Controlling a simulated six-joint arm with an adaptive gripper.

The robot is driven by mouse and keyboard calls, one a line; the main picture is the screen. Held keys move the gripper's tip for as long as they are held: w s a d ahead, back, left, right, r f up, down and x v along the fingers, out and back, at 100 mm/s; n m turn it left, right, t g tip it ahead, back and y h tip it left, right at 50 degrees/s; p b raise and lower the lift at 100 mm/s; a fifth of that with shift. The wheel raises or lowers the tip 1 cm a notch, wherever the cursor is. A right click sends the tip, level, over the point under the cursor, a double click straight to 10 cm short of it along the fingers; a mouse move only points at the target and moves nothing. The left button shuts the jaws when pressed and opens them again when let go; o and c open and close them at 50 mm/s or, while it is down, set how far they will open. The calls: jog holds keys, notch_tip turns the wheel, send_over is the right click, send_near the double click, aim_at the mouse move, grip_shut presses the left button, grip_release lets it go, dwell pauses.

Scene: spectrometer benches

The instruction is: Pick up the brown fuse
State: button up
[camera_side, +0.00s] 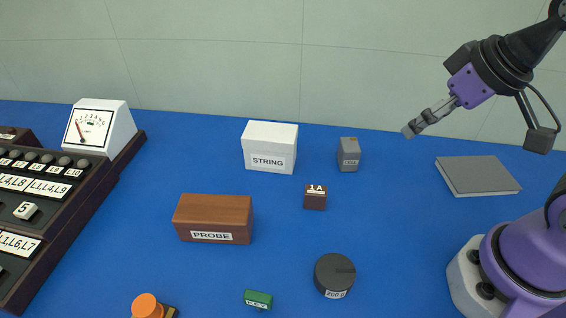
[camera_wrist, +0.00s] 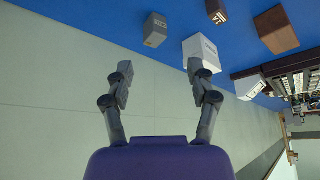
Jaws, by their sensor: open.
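The brown fuse is a small dark brown block (camera_side: 315,200) with a white "1A" label on top. In the side view it stands upright on the blue bench, right of centre. In the wrist view the fuse (camera_wrist: 217,11) shows at the top edge, partly cut off. My gripper (camera_side: 408,131) is raised at the upper right in the side view, well away from the fuse and above bench height. In the wrist view my gripper (camera_wrist: 160,85) has its two fingers spread apart with nothing between them.
A white STRING box (camera_side: 270,149) and a grey block (camera_side: 348,155) stand behind the fuse. A wooden PROBE box (camera_side: 214,219) is to its left. A black cylinder (camera_side: 334,274) and a green block (camera_side: 258,299) lie in front. A grey slab (camera_side: 477,176) lies right. Blue bench around the fuse is clear.

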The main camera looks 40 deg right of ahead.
jog(key=n+g+y, duration=0.2)
jog(key=n+y, duration=0.1)
jog(key=n, duration=0.6)
send_near(318, 190)
jog(key=shift+g, duration=0.3)
jog(key=x, duration=0.5)
jog(key=shift+w, duration=0.1)
jog(key=shift+x, duration=2.95)
jog(key=shift+w, duration=0.15)
grip_shut()
